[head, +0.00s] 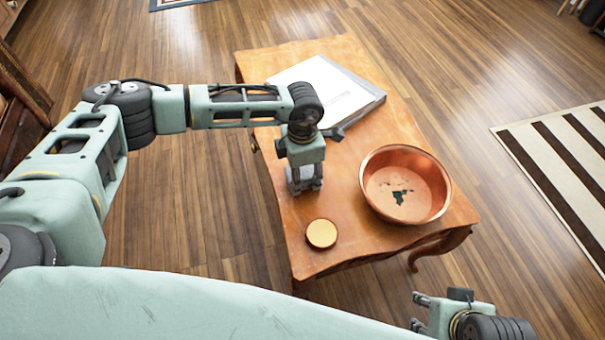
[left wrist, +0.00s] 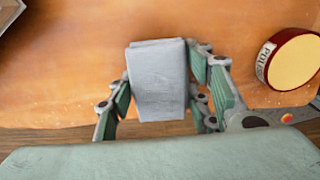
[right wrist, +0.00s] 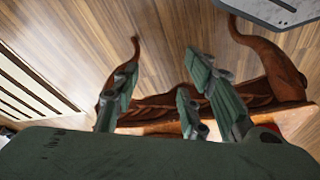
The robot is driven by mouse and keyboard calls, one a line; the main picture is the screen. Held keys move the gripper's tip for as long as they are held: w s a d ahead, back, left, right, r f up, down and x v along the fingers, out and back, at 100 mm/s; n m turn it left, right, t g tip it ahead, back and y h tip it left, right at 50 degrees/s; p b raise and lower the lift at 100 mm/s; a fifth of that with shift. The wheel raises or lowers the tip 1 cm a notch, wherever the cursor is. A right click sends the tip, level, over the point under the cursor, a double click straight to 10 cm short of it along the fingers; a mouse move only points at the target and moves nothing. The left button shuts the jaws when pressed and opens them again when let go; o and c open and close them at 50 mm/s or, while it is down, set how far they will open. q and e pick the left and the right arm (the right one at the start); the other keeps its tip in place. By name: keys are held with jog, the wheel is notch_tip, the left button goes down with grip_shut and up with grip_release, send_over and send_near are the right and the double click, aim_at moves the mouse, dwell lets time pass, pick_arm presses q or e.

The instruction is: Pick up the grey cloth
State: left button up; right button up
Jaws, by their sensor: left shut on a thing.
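The grey cloth (left wrist: 158,78) is a small folded block between the fingers of my left gripper (left wrist: 165,100) in the left wrist view. The fingers are shut on its two sides. In the head view my left gripper (head: 304,184) points down over the left edge of the wooden table (head: 355,245); the cloth is mostly hidden there. I cannot tell whether it touches the table. My right gripper (head: 420,312) is low at the bottom right, off the table. Its fingers are apart and empty in the right wrist view (right wrist: 165,90).
A round polish tin (head: 321,233) stands near the table's front left corner; it also shows in the left wrist view (left wrist: 292,62). A copper bowl (head: 437,199) with dark green patches stands at right. A white-covered book (head: 318,90) lies at the back. A striped rug (head: 555,160) lies beyond.

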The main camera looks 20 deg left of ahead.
aim_at(303, 171)
pick_arm(q)
notch_tip(303, 171, up, 2)
jog(key=shift+r, duration=0.2)
jog(key=shift+r+p, duration=0.45)
jog(key=shift+r, duration=0.5)
jog(key=w+d+r, duration=0.3)
jog(key=d+r, duration=0.3)
jog(key=d, duration=0.5)
jog(key=shift+w+r, duration=0.15)
pick_arm(e)
jog(key=x, duration=0.3)
pick_arm(q)
jog(key=shift+d, duration=0.1)
